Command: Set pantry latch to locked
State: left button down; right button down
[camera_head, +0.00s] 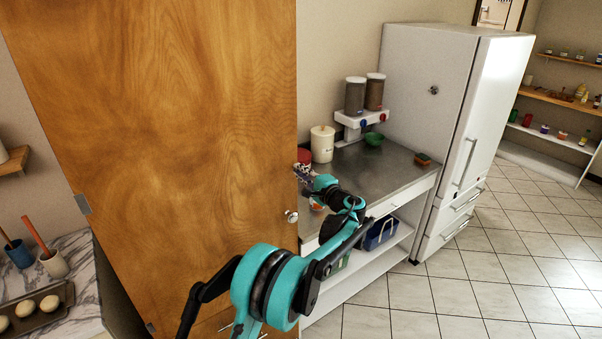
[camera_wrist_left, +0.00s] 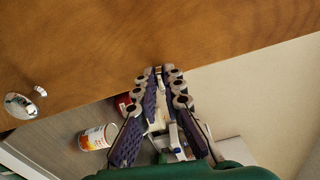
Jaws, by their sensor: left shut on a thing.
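The tall wooden pantry door (camera_head: 170,130) fills the left of the head view, and its face (camera_wrist_left: 130,45) fills the top of the left wrist view. My left gripper (camera_head: 302,170) reaches the door's right edge, above the round metal knob (camera_head: 291,216). In the left wrist view the fingertips (camera_wrist_left: 159,71) are shut on a small part at the door, which I take to be the pantry latch; they mostly hide it, so I cannot read its setting. The knob (camera_wrist_left: 20,105) is apart from the fingers, at the left. My right gripper is not in view.
Right of the door is a metal counter (camera_head: 395,175) with a white canister (camera_head: 322,144), a dispenser stand (camera_head: 358,120) and a green bowl (camera_head: 374,139). A white fridge (camera_head: 445,110) stands beyond. The tiled floor at right is clear.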

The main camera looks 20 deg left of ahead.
pick_arm(q)
jog(key=shift+f+n, duration=0.2)
jog(key=shift+n, duration=0.5)
jog(key=c, duration=1.6)
grip_release()
jog(key=shift+s, duration=0.1)
jog(key=shift+c, duration=0.2)
jog(key=v, duration=1.2)
